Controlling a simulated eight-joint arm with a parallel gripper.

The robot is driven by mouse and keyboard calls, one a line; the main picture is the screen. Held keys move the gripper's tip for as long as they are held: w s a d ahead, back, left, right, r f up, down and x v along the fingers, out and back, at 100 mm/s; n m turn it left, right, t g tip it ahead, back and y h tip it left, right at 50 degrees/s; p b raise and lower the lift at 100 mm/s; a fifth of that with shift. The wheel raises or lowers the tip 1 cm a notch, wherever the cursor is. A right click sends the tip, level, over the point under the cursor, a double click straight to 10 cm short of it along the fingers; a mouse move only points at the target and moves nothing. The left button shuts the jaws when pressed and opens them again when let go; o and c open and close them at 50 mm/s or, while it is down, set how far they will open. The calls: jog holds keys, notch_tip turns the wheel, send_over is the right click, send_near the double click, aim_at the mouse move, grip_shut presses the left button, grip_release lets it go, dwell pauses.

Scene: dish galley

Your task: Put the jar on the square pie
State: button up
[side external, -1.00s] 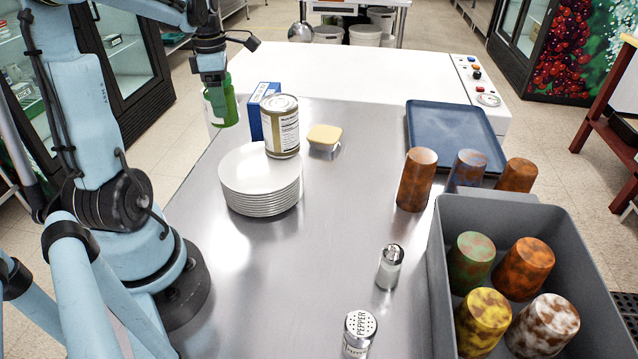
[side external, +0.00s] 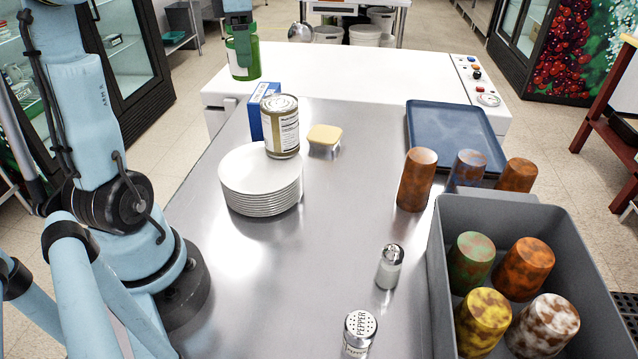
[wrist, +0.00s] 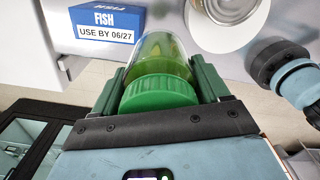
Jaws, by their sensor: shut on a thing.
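The jar (side external: 244,60), with a green lid and see-through green-tinted body, is held in my gripper (side external: 239,28). In the wrist view the jar's lid (wrist: 158,93) faces the camera, between the two fingers of my gripper (wrist: 160,80). The square pie appears to be the small yellow-topped square piece (side external: 324,135) on the steel table, right of the can. The jar is well apart from it, up and to the left.
A stack of white plates (side external: 255,190) bears a tall can (side external: 281,135). A blue box (side external: 258,112), labelled FISH in the wrist view (wrist: 107,20), stands behind them. A blue tray (side external: 450,135), cups (side external: 416,180), shakers (side external: 389,268) and a grey bin (side external: 440,300) are at right.

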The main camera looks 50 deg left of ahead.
jog(key=w+d+n, duration=0.1)
jog(key=w+d, duration=1.2)
jog(key=d, duration=0.5)
send_over(324, 133)
jog(key=shift+f, duration=8.1)
jog(key=shift+f, duration=0.15)
jog(key=o, duration=1.4)
